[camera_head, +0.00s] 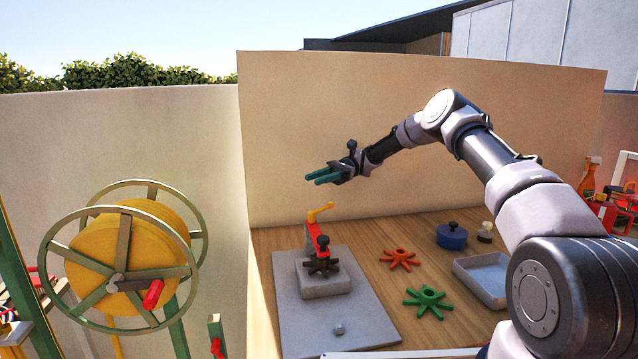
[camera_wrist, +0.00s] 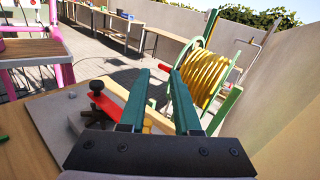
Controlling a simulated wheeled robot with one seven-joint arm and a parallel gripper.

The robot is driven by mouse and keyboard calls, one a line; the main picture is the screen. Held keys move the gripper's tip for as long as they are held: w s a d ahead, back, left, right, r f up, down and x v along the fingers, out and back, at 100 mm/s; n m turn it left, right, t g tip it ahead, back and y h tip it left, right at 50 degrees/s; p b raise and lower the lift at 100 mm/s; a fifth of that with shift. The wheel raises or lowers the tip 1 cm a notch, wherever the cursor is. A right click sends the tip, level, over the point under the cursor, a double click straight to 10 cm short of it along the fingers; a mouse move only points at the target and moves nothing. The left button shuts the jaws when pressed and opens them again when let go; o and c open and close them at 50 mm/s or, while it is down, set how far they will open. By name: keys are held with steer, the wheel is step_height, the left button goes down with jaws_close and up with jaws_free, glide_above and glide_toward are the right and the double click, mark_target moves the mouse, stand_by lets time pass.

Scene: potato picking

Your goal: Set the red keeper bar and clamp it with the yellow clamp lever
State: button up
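The red keeper bar (camera_head: 313,233) sits on the fixture on the bench, with a black knob (camera_head: 323,242) at its near end. The bar also shows in the wrist view (camera_wrist: 104,103), partly hidden by my left finger. The yellow clamp lever (camera_head: 321,211) stands raised at the bar's far end; its exact angle is hard to tell. A dark star-shaped piece (camera_head: 322,266) sits below the knob, over a grey block (camera_head: 326,284). My gripper (camera_head: 312,178) is in the air above the fixture, apart from it. Its teal fingers are spread and empty, also in the wrist view (camera_wrist: 158,74).
An orange star wheel (camera_head: 398,259), a green star wheel (camera_head: 428,301), a blue pot (camera_head: 452,237) and a shallow tray (camera_head: 497,299) are right of the grey plate (camera_head: 288,318). A tan wall (camera_head: 400,150) stands behind. A yellow hose reel (camera_head: 125,250) stands at left.

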steer(key=shift+s+r, duration=0.1)
steer(key=shift+s, duration=0.1)
jaws_close()
steer(key=s+a+r+m+t+y, duration=0.1)
steer(key=s+r+m+t+y, duration=0.15)
steer(key=y, duration=0.25)
steer(key=m+t+h, duration=0.6)
steer(key=m+t, duration=1.1)
steer(key=t, duration=0.4)
glide_toward(327, 208)
steer(key=x, duration=0.7)
